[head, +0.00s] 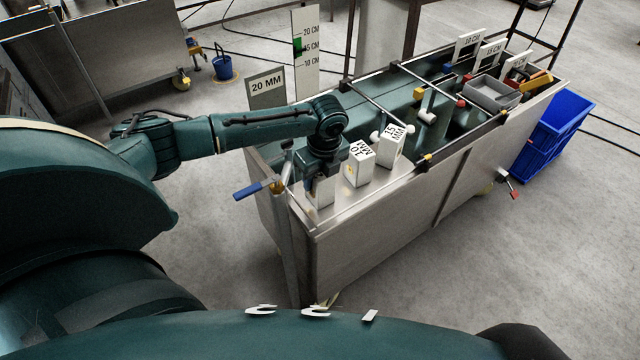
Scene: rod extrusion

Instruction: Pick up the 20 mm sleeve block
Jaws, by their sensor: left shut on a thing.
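My left gripper (322,180) points down at the near left corner of the metal bench and is shut on a pale block (323,193). The block's label is hidden, so its size cannot be read; it stands at the bench top, and I cannot tell whether it is lifted. To its right stand the white 10 MM block (358,167) and the 15 MM block (391,146). A sign reading 20 MM (267,87) stands behind my left arm. My right gripper is not in view.
The bench (380,225) carries rails, a grey tray (492,94) and signs for 10 CM (470,44) and 15 CM (489,52) at its far end. A height scale (306,50) stands behind. A blue-handled lever (254,190) sits left of the gripper. A blue crate (556,135) stands right.

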